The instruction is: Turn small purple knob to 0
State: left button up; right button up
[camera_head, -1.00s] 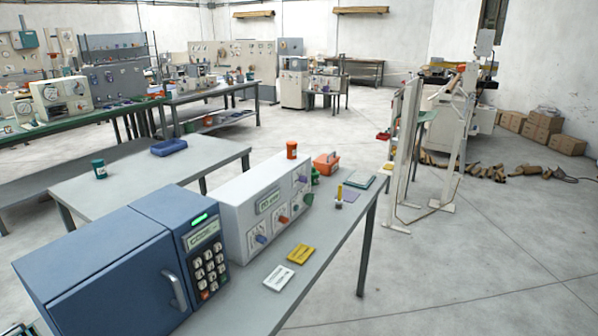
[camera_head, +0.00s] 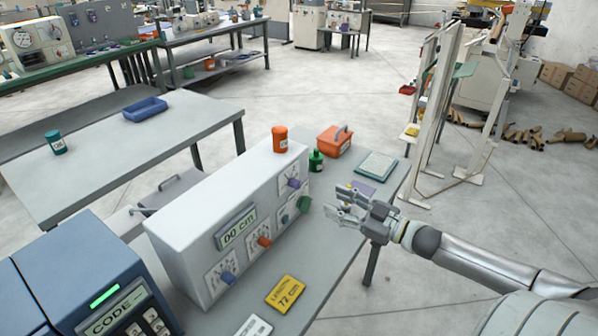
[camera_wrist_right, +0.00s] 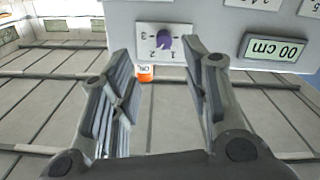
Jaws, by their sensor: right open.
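The small purple knob (camera_head: 294,183) sits on the upper right of the white control box's front panel (camera_head: 196,284). In the right wrist view the purple knob (camera_wrist_right: 163,42) shows between my fingertips, on a white dial plate with numbers such as 1, 2 and 3. I cannot read its exact setting. The box's display (camera_head: 237,228) reads 00 cm. My right gripper (camera_head: 335,203) is open and empty, in front of the panel and apart from the knob. My left gripper is not in view.
An orange knob (camera_head: 264,241), a blue knob (camera_head: 228,278) and a green knob (camera_head: 304,203) are on the same panel. An orange jar (camera_head: 280,139) stands on the box. A green bottle (camera_head: 316,160) and orange toolbox (camera_head: 334,141) stand beyond. A yellow card (camera_head: 285,293) lies in front.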

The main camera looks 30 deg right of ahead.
aim_at(300, 186)
jog(key=x, duration=0.3)
jog(key=p+x, duration=0.1)
jog(key=x, duration=0.2)
jog(key=r+x, duration=0.1)
jog(key=x, duration=0.2)
jog(key=shift+w+a+f, duration=0.1)
jog(key=shift+w+a, duration=0.1)
jog(key=shift+a, duration=0.25)
jog(key=shift+w+a+f, duration=0.1)
jog(key=shift+w+a, duration=0.1)
jog(key=shift+w, duration=0.3)
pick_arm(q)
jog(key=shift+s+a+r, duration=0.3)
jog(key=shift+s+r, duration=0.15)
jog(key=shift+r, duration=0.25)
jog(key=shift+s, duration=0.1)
pick_arm(e)
grip_shut()
